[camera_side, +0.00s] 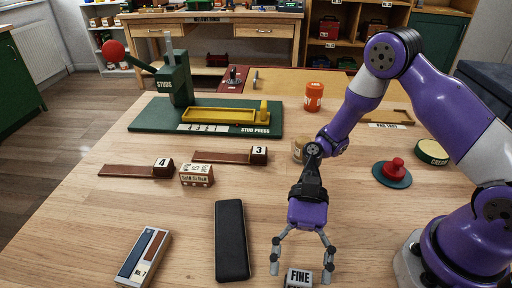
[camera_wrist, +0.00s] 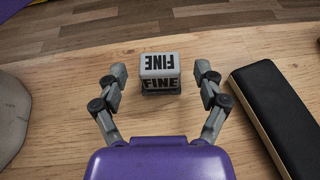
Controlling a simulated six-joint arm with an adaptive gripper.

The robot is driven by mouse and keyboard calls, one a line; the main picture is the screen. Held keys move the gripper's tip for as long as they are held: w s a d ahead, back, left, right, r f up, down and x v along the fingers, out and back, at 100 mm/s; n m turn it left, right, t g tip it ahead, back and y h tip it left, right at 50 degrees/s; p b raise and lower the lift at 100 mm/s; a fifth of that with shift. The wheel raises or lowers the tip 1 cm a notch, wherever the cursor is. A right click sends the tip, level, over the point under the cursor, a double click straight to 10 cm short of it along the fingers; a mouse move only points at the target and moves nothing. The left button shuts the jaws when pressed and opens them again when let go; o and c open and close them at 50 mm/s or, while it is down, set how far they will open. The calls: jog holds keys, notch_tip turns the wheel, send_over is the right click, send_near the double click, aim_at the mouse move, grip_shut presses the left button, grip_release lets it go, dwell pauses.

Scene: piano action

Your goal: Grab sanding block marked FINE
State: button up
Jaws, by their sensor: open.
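The sanding block marked FINE (camera_side: 299,277) is a small pale block with black lettering at the front edge of the side view, its lower part cut off there. In the wrist view the block (camera_wrist: 160,72) rests on the wooden table, with FINE on its top and its near face. My gripper (camera_side: 302,268) is open, pointing down at the block. In the wrist view my gripper (camera_wrist: 160,84) has one finger on each side of the block, with a visible gap on both sides. Neither finger appears to touch it.
A long black case (camera_side: 231,240) lies to the left of the block in the side view. A small box (camera_side: 144,256) lies further left. A red knob on a green disc (camera_side: 392,173) and a green stud press (camera_side: 205,112) stand further back. The table right around the block is clear.

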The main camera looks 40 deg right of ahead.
jog(key=shift+x, duration=1)
jog(key=c, duration=1.3)
jog(key=shift+o, duration=0.2)
